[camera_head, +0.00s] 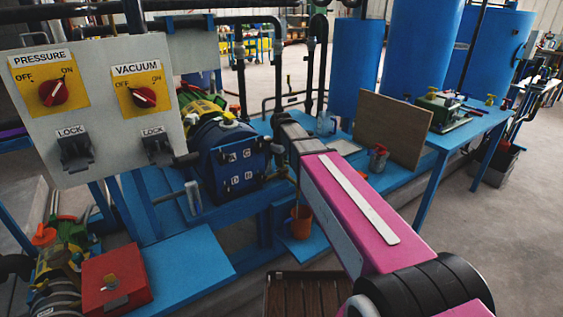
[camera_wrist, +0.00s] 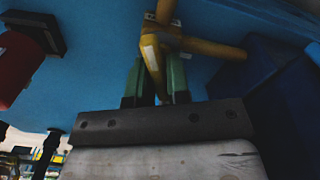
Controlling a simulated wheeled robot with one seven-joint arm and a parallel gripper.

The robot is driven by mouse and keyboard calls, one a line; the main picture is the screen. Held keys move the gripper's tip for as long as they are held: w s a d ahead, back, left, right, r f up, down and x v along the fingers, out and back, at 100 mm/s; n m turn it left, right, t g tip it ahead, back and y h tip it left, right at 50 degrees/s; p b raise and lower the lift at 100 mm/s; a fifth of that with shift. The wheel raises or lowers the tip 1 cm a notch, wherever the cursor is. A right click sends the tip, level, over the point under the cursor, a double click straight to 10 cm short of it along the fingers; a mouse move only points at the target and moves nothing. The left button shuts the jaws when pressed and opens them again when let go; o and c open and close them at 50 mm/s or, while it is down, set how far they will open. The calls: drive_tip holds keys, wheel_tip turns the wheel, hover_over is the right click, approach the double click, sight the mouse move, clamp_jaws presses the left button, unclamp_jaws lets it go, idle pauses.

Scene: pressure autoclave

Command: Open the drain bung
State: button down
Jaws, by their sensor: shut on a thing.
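The brass-yellow drain bung (camera_wrist: 160,40), with a bar-like handle reaching right and a short stem pointing down, shows in the upper middle of the wrist view against a blue surface. My gripper (camera_wrist: 156,80) has green finger pads on either side of the stem and is shut on it. In the head view my pink arm reaches in from the lower right to the blue machine bench. There, the grip and the bung are not clearly visible behind my arm.
An orange bucket (camera_head: 301,221) stands low left of my arm. A control panel (camera_head: 95,105) with red switches is at upper left, and a red box (camera_head: 112,281) is below it. A wooden board (camera_head: 392,130) leans beyond my arm. Bare floor lies at right.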

drive_tip(key=n, duration=0.5)
drive_tip(key=shift+s+a+n, duration=0.1)
drive_tip(key=shift+s+n, duration=0.05)
drive_tip(key=shift+n, duration=0.15)
drive_tip(key=n, duration=0.4)
drive_tip(key=shift+s+n, duration=0.1)
drive_tip(key=shift+n, duration=0.2)
drive_tip(key=c, duration=1.1)
unclamp_jaws()
drive_tip(key=shift+c, duration=0.2)
drive_tip(key=shift+r, duration=0.1)
wheel_tip(320, 180, up, 11)
drive_tip(key=shift+f, duration=0.2)
drive_tip(key=shift+s, duration=0.15)
